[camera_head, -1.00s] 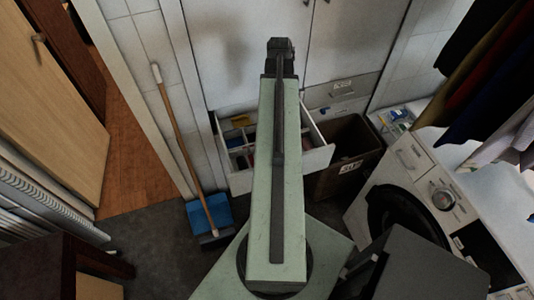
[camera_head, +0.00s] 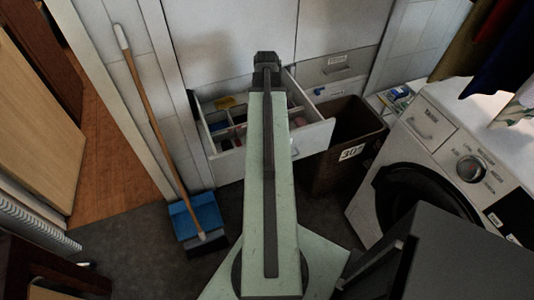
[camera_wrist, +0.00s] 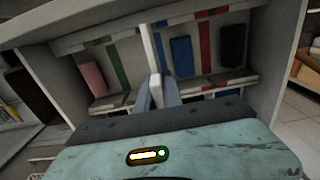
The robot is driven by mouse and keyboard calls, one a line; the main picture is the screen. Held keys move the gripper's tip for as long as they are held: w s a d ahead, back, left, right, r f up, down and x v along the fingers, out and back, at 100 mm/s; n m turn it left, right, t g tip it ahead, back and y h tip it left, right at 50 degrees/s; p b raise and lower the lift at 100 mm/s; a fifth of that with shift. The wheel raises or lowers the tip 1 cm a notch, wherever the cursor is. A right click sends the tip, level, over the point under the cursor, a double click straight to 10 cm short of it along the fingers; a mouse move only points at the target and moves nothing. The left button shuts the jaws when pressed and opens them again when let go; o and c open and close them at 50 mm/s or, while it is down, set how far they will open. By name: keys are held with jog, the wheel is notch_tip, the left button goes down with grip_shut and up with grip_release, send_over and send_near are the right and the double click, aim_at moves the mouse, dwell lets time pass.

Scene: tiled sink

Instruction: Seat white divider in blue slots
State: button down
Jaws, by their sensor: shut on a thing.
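In the wrist view the white divider (camera_wrist: 148,45) stands roughly upright, seen nearly edge-on, inside the open drawer. My gripper (camera_wrist: 157,88) is shut on its near end. A blue slot marking (camera_wrist: 161,27) shows on the drawer wall just right of the divider's top. I cannot tell whether the divider's edges touch the slots. Green and red markings lie to either side. In the head view the white drawer (camera_head: 310,139) is pulled out, and my arm hides the gripper and the divider.
In the wrist view a pink block (camera_wrist: 92,78) stands left of the divider; a dark blue block (camera_wrist: 181,57) and a black block (camera_wrist: 232,45) stand right. In the head view a brown bin (camera_head: 340,150), a washing machine (camera_head: 415,165) and a broom (camera_head: 150,110) flank the drawer.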

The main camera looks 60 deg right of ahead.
notch_tip(320, 180, down, 10)
jog(key=b, duration=1)
jog(key=shift+f, duration=0.15)
jog(key=shift+r, duration=0.25)
jog(key=shift+f, duration=0.2)
jog(key=c, duration=1.8)
grip_release()
jog(key=shift+o, duration=0.2)
jog(key=shift+r, duration=0.15)
notch_tip(320, 180, up, 12)
jog(key=p, duration=1.2)
jog(key=shift+r+p, duration=0.2)
jog(key=shift+p, duration=0.2)
jog(key=shift+f, duration=0.1)
